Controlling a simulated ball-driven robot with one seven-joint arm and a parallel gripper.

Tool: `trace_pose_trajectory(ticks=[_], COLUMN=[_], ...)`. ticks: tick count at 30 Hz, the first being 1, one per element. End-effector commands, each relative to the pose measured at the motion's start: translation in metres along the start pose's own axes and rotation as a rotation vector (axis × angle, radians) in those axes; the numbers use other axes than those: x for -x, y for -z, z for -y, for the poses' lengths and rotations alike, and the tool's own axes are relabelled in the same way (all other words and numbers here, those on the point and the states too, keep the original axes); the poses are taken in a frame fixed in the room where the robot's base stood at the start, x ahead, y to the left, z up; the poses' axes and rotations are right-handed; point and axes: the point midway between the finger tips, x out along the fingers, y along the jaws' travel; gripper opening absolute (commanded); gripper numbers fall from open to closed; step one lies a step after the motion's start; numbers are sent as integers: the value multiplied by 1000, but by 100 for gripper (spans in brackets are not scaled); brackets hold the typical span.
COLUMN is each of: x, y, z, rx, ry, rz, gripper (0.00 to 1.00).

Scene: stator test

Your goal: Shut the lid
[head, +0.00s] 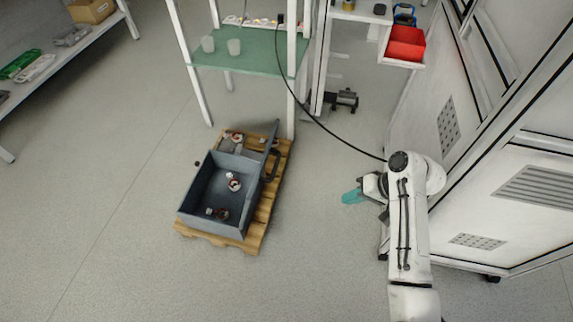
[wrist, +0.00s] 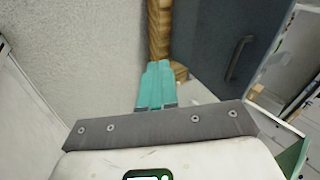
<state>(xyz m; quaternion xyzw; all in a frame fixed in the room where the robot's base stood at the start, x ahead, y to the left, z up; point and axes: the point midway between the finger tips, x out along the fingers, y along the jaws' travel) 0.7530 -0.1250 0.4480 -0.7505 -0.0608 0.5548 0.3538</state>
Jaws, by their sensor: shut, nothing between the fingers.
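A grey open-topped box (head: 190,203) sits on a wooden pallet (head: 262,226) on the floor. Its lid (head: 271,140) stands open and upright along the box's right side, seen nearly edge-on. A dark handle (head: 273,165) sticks out from the lid's right face. My gripper (head: 350,197), with teal fingers, is to the right of the box and apart from the lid. In the wrist view the shut, empty fingers (wrist: 157,72) point toward the pallet edge (wrist: 160,28), with the grey panel (wrist: 205,45) and its handle (wrist: 238,56) to their right.
Small parts (head: 234,182) lie inside the box, and others are on the pallet behind it. A green-topped table (head: 255,52) stands behind the pallet. White cabinets (head: 500,150) stand close on the right of my arm. The floor between gripper and pallet is clear.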

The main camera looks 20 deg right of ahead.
Motion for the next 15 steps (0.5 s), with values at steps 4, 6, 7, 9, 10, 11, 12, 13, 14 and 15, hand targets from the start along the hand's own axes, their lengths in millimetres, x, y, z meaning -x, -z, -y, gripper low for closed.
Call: trace_pose_trajectory(ticks=[4,6,7,9,10,11,12,13,14,15], x=[-2,-3,-4,-5,-5,-6,-7,-8,-9,-10], y=[8,13,15,21,24,27,31,35,38,43], z=[6,9,10,14,17,19,22,26,28,33], rx=[-22,-35,-41,-58,-65,-77,-90,-100,-111,-125], ry=[42,67,78,110,126,146,171,194,214,246], rz=[-5,-8,-9,-13,-14,-15,-17,-18,-20,-22], gripper=[0,0,0,0,0,0,0,0,0,0])
